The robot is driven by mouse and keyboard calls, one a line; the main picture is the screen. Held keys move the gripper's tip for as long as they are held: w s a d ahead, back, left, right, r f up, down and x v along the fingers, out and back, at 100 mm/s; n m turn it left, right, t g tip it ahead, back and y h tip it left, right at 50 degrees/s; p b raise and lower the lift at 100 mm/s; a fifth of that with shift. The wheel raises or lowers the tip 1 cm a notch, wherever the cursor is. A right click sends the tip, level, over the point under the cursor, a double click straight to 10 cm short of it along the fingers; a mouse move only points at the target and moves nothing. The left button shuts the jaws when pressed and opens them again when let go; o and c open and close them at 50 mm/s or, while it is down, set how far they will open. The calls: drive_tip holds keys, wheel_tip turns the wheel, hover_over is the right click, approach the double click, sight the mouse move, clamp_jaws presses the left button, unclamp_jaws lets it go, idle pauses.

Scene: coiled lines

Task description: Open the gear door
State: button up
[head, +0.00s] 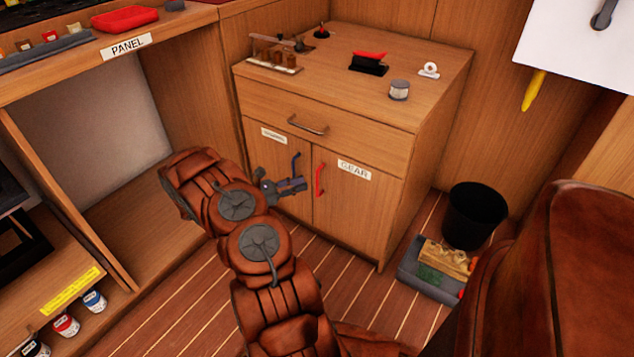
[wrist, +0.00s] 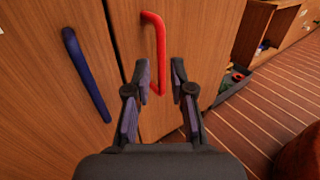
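The gear door (head: 352,208) is the right door of the wooden cabinet, marked by a GEAR label (head: 354,170). It looks shut. Its red handle (head: 320,180) stands upright near the door's left edge. In the wrist view the red handle (wrist: 157,45) is ahead, its lower end between my fingertips. My gripper (wrist: 161,80) is open, with a finger on each side of the handle's lower part; I cannot tell whether either touches it. In the head view my gripper (head: 298,185) is in front of the doors, left of the red handle.
The left door has a blue handle (head: 295,166), close to my gripper. A drawer (head: 325,130) sits above the doors. A black bin (head: 474,215) and a grey tray (head: 425,283) with items stand on the floor right of the cabinet. Floor before the gear door is clear.

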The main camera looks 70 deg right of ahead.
sight(317, 194)
drive_tip(key=b+x, duration=0.1)
drive_tip(key=x, duration=0.5)
drive_tip(key=shift+s+d+b, duration=0.2)
drive_tip(key=shift+b, duration=0.15)
clamp_jaws()
